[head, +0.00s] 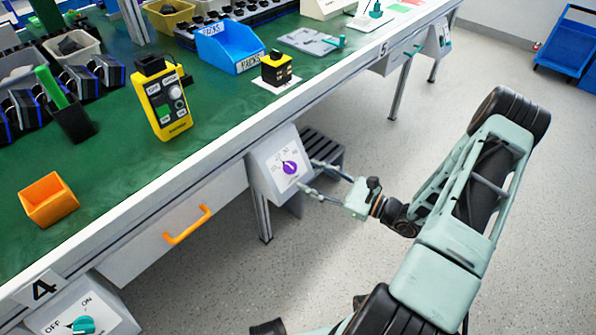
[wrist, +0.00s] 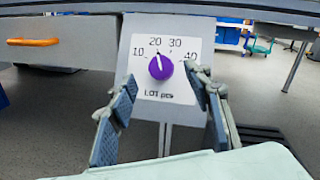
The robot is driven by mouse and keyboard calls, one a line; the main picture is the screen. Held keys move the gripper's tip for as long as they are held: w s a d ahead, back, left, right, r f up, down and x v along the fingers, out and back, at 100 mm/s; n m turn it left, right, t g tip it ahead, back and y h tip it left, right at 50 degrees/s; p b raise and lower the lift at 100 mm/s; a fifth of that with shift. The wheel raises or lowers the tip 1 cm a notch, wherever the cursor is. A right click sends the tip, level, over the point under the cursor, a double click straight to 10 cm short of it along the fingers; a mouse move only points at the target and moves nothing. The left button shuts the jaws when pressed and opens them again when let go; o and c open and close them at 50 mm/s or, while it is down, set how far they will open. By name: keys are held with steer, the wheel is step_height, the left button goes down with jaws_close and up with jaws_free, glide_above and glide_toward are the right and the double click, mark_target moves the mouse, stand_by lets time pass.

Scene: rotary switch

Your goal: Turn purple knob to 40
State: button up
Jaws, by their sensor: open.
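The purple knob (head: 290,167) sits on a white dial panel mounted under the front edge of the green workbench. In the wrist view the purple knob (wrist: 161,67) is ahead, with marks 10, 20, 30 and 40 around it and "LOT pcs" below. Its white pointer line tilts slightly left of upright, near the 20 mark. My gripper (head: 317,177) is in front of the panel, and in the wrist view my gripper (wrist: 162,100) has its fingers apart, one at each side of the knob. There is a gap between the fingers and the knob; nothing is held.
A drawer with an orange handle (head: 187,225) is left of the panel. A teal OFF/ON knob (head: 82,325) is at the lower left. A dark slatted stool-like object (head: 325,150) stands behind the panel. The floor to the right is mostly clear.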

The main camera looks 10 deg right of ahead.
mark_target(292, 167)
steer(key=x, duration=0.5)
steer(key=shift+b, duration=0.3)
steer(key=c, duration=1.1)
steer(key=shift+c, duration=0.2)
